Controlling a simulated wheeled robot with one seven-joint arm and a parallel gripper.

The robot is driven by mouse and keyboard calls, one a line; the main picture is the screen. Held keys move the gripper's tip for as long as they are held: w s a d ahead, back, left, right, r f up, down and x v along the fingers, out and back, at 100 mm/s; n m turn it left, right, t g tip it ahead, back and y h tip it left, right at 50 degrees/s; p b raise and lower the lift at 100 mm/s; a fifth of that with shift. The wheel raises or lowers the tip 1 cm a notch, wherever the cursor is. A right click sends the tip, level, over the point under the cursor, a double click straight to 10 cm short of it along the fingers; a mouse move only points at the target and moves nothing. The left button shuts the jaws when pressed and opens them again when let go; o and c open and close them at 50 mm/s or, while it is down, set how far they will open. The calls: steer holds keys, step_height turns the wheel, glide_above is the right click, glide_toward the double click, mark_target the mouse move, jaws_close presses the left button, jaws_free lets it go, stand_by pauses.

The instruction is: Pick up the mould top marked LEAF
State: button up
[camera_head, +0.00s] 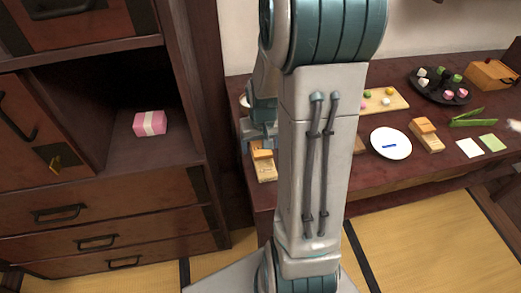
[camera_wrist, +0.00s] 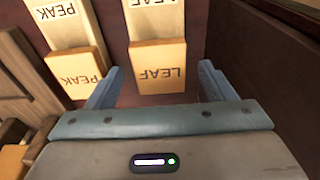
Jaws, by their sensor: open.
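The mould top marked LEAF (camera_wrist: 158,67) is an orange-tan block, its lettering upside down in the wrist view. It touches or adjoins a paler base, also marked LEAF (camera_wrist: 156,18). My gripper (camera_wrist: 158,76) is open, with one finger on each side of the LEAF top and a visible gap at both sides. In the head view my gripper (camera_head: 263,143) is just above an orange mould top (camera_head: 262,154) on a pale base (camera_head: 266,172), partly behind my arm; its marking is too small to read there.
A PEAK top (camera_wrist: 78,68) and PEAK base (camera_wrist: 57,22) lie close left of the LEAF pair. A cabinet (camera_head: 120,211) stands left.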

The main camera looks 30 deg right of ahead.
steer(key=shift+f, duration=0.25)
steer(key=c, duration=1.1)
steer(key=shift+o, duration=0.2)
